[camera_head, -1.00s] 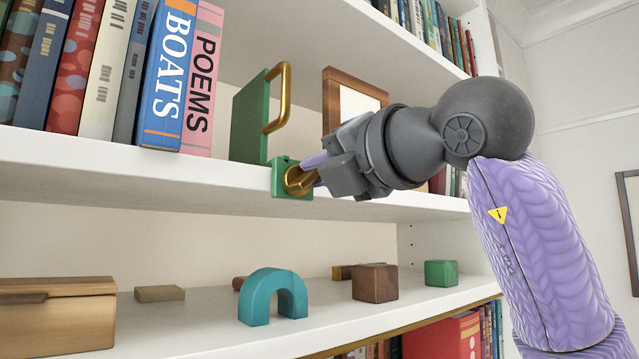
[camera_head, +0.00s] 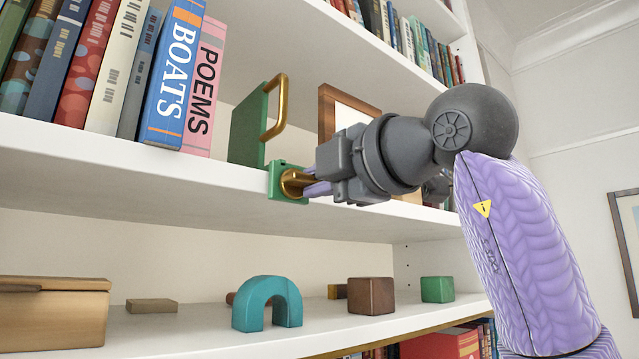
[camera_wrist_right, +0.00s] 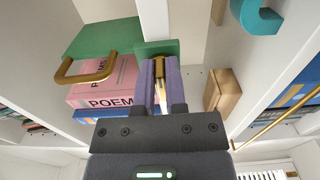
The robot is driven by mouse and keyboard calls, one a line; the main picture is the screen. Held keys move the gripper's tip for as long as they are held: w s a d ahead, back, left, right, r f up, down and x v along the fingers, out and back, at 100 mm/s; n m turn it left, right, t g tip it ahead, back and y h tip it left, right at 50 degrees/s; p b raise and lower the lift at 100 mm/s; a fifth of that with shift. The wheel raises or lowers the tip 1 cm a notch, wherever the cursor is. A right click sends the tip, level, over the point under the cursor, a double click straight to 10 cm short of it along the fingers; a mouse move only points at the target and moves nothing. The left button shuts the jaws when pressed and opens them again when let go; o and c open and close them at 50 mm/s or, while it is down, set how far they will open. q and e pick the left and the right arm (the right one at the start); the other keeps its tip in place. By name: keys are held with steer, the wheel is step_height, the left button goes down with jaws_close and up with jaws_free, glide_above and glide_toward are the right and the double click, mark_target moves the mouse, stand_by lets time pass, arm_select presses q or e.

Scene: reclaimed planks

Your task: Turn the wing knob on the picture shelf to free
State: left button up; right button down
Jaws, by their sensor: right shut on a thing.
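The wing knob (camera_head: 291,183) is brass and sits on a small green plate (camera_head: 274,181) at the front edge of the white picture shelf (camera_head: 130,172). My right gripper (camera_head: 314,188), with purple fingers, is shut on the knob and comes in from the right. In the right wrist view, the brass knob (camera_wrist_right: 158,68) shows between the two fingers (camera_wrist_right: 157,82), against the green plate (camera_wrist_right: 158,47). The fingers hide part of the knob, and no marking for free can be read. My left gripper is not in view.
A green upright panel (camera_head: 247,132) with a brass handle (camera_head: 279,108) stands behind the knob, beside the POEMS book (camera_head: 204,90). A wooden picture frame (camera_head: 327,108) is partly behind my gripper. The lower shelf holds a teal arch (camera_head: 267,300) and several blocks.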

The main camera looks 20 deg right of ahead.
stand_by(0.3)
steer(key=c, duration=0.7)
jaws_free()
steer(key=b+v, duration=0.2)
steer(key=v, duration=0.8)
steer(key=shift+b, duration=0.4)
